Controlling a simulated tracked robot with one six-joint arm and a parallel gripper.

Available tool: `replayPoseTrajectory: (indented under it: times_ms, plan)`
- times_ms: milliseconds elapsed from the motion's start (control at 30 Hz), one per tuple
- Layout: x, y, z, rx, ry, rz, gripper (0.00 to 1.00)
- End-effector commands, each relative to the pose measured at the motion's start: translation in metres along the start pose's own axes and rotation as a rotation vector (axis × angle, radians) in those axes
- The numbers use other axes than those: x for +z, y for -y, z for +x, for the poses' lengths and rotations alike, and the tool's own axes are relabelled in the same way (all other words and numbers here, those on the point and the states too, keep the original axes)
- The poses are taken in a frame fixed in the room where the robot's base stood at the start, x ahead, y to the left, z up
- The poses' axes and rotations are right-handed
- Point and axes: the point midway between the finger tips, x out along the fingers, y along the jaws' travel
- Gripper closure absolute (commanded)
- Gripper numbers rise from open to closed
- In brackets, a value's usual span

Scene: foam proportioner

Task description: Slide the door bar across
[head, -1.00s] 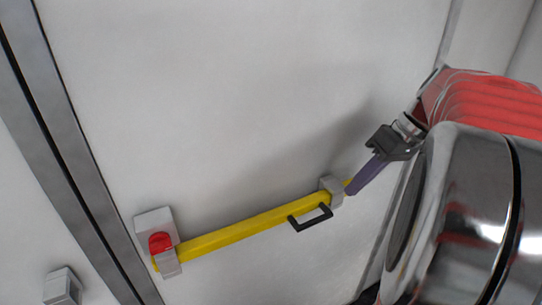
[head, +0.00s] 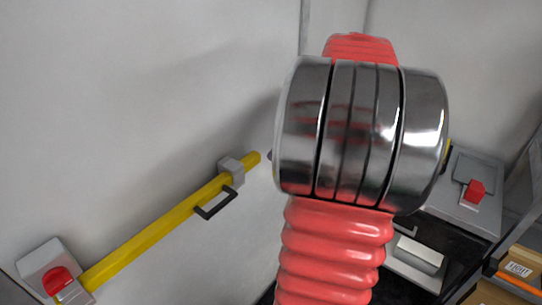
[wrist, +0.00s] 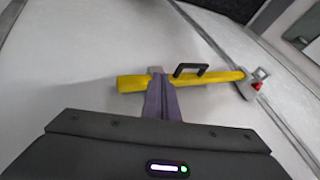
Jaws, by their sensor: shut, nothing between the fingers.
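The yellow door bar (head: 150,237) lies across the pale wall panel, slanting up to the right in the head view. A black handle (head: 215,204) sticks out from it beside a grey bracket (head: 231,171), and a short end shows past that bracket. The far end sits at a grey block with a red latch (head: 60,280). The bar (wrist: 215,78) and handle (wrist: 188,70) also show in the wrist view. My gripper (wrist: 162,82) is shut and empty. Its purple fingers overlap the bar near the bracket; contact cannot be told.
A grey box with a red switch (head: 474,191) stands at the right, beyond my arm. A cardboard box (head: 520,268) sits at the lower right edge. The wall above the bar is clear.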

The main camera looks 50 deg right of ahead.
Motion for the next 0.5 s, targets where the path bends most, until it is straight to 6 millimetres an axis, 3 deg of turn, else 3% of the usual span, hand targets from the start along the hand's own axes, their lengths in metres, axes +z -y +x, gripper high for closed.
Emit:
replayPoseTrajectory:
  times_ms: [500]
  plan:
    - [0.000, 0.001, 0.078, -0.003, 0.002, -0.001, 1.00]
